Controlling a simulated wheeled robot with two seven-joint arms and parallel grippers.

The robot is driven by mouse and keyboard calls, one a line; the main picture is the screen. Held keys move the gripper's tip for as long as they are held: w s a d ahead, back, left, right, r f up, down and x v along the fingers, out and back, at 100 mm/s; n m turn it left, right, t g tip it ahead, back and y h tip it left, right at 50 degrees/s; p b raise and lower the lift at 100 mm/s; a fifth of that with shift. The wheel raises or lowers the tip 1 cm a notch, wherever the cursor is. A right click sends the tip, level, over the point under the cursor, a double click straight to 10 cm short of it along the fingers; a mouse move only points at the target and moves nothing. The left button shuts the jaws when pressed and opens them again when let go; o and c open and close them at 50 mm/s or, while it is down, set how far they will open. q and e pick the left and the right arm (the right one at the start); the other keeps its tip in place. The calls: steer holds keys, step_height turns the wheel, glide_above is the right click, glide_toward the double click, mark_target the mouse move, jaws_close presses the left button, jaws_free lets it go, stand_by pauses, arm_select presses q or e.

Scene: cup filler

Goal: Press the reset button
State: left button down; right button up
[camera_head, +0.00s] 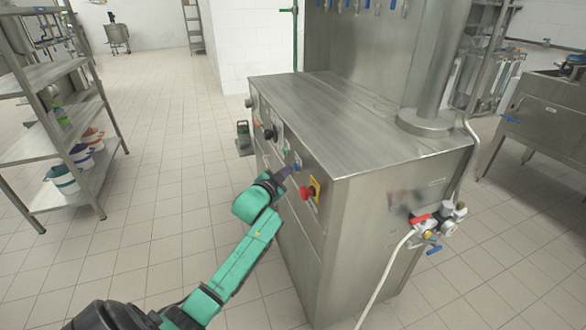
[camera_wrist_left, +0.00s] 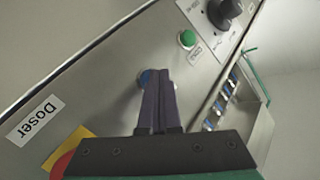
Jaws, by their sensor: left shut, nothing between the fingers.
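A blue button (camera_wrist_left: 145,76), which looks like the reset button, sits on the steel front panel of the machine, and it also shows in the head view (camera_head: 297,164). My left gripper (camera_wrist_left: 158,78) is shut and empty. In the head view the left gripper (camera_head: 286,171) is close to the panel. My right gripper is not in view.
On the same panel are a green button (camera_wrist_left: 187,38), a black knob (camera_wrist_left: 223,11) and a red emergency stop (camera_head: 306,192) on a yellow plate (camera_head: 316,187). A valve assembly (camera_head: 437,222) with a hose is on the machine's right side.

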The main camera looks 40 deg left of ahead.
arm_select(q)
steer(key=shift+w+d, duration=0.1)
steer(key=shift+w, duration=0.05)
steer(key=shift+r, duration=0.1)
steer(key=shift+s+a+p, duration=0.4)
steer(key=shift+s+p, duration=0.15)
steer(key=shift+s, duration=0.05)
steer(key=s+a+p, duration=0.1)
steer(key=s, duration=0.1)
steer(key=s+a+p, duration=0.2)
steer(key=s, duration=0.1)
steer(key=shift+a+p, duration=0.2)
steer(key=shift+p, duration=0.1)
stand_by(0.6)
